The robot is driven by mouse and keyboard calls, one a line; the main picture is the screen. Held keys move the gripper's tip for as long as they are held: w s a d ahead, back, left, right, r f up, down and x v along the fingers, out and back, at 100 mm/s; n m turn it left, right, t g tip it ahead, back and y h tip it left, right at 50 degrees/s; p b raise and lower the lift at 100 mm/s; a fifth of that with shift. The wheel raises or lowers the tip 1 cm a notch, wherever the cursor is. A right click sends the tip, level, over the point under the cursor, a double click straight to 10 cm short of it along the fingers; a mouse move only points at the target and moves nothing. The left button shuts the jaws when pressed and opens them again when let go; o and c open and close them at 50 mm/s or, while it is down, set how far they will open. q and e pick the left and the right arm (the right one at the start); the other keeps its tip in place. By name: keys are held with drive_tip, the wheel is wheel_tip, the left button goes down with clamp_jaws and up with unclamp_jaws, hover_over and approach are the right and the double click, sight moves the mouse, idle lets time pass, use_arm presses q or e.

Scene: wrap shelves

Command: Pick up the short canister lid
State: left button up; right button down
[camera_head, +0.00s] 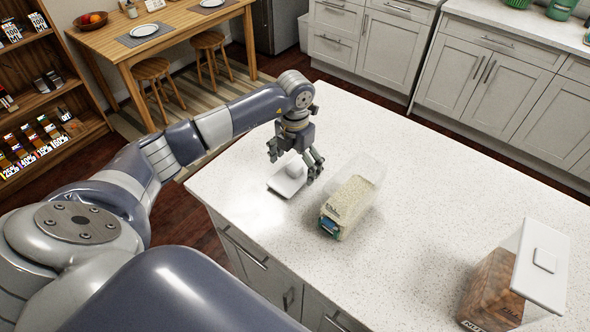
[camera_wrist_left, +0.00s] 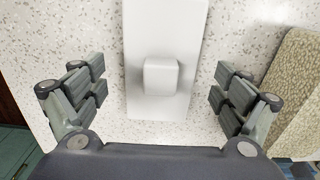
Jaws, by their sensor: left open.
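A white rectangular lid (camera_head: 284,184) with a raised square knob lies on the speckled white counter (camera_head: 400,160). My left gripper (camera_head: 294,158) is directly above it, pointing down. In the left wrist view the lid (camera_wrist_left: 137,108) lies between the open fingers of my left gripper (camera_wrist_left: 158,90), with its knob (camera_wrist_left: 161,77) near the middle and clear space on both sides. The fingers do not touch the knob. A clear canister (camera_head: 350,203) with pale grain stands without a lid to the right of it. My right gripper is not in view.
A taller canister (camera_head: 488,285) with brown contents stands at the counter's right, a white lid (camera_head: 541,262) on it. The grain canister is close to my left gripper's right side. The counter's far middle is clear. A wooden table (camera_head: 150,40) and stools stand beyond.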

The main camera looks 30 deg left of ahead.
use_arm(q)
drive_tip(key=shift+f, duration=0.85)
drive_tip(key=c, duration=1.2)
drive_tip(key=shift+o, duration=0.2)
drive_tip(key=shift+r, duration=0.1)
